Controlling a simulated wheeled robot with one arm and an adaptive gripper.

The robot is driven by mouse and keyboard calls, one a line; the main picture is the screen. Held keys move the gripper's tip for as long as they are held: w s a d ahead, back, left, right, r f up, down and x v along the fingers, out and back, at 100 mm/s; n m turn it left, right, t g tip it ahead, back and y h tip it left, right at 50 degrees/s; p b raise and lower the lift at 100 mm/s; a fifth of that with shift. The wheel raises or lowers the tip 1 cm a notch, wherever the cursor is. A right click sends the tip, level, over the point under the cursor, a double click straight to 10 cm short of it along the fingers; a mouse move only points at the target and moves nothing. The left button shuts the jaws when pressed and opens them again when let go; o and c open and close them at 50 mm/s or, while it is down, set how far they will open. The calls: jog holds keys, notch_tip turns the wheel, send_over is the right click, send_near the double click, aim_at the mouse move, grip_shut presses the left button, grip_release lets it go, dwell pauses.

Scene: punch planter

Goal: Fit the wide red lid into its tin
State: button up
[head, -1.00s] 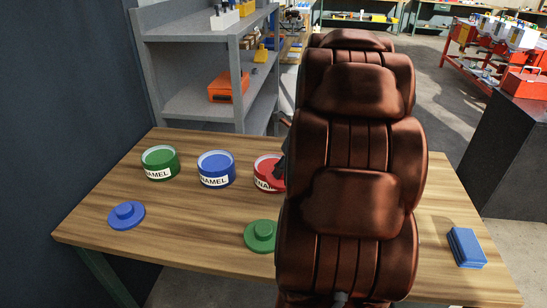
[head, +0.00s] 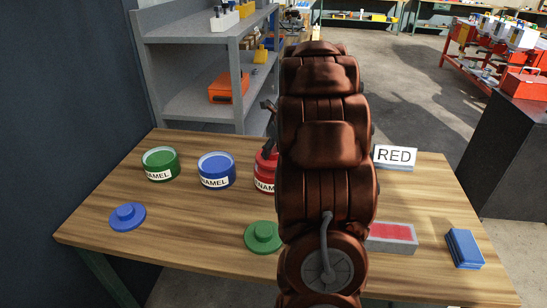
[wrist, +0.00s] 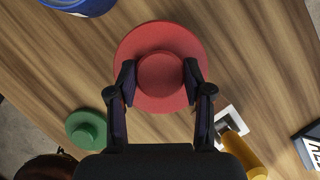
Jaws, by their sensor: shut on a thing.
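The wide red lid (wrist: 160,38) is a disc with a round knob. In the wrist view my gripper (wrist: 159,78) is shut on that knob, one finger on each side. The red tin (head: 265,172) stands on the table right of the blue tin (head: 216,170), its right part hidden behind my arm. The red tin does not show in the wrist view, and I cannot tell whether it is under the lid. In the head view a dark part of my gripper shows above the red tin, left of my arm; the lid is hidden there.
The green tin (head: 160,163) stands at the left. A blue lid (head: 127,215) and a green lid (head: 263,236) lie in front. Right of my arm are a RED sign (head: 396,157), a grey block with a red top (head: 391,237) and a blue block (head: 464,248).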

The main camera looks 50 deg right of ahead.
aim_at(274, 158)
jog(key=shift+f, duration=1.6)
jog(key=shift+f, duration=0.15)
jog(key=o, duration=1.2)
